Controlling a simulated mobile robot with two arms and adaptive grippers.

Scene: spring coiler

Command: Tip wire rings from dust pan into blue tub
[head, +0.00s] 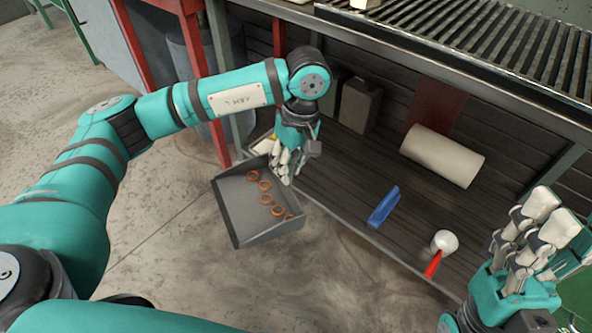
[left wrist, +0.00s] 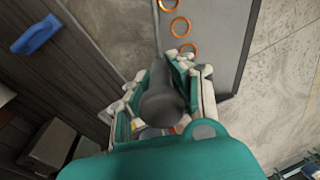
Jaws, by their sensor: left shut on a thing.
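The grey dust pan (head: 238,205) hangs in the air above the concrete floor, left of the bench. Several orange wire rings (head: 264,198) lie in it, toward its right side. My left gripper (head: 285,164) is shut on the pan's dark handle, which shows between its fingers in the left wrist view (left wrist: 160,95). That view also shows part of the pan (left wrist: 215,40) and some rings (left wrist: 180,26). My right gripper (head: 535,232) is at the right edge with its fingers up; its finger gap is unclear. I cannot make out a blue tub for certain.
A dark slatted shelf (head: 350,185) under the bench holds a white roll (head: 442,156), a blue item (head: 383,206), a white-and-red item (head: 441,247) and dark containers (head: 360,104). A bluish-grey drum (head: 187,60) stands behind red posts. Floor at lower left is bare.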

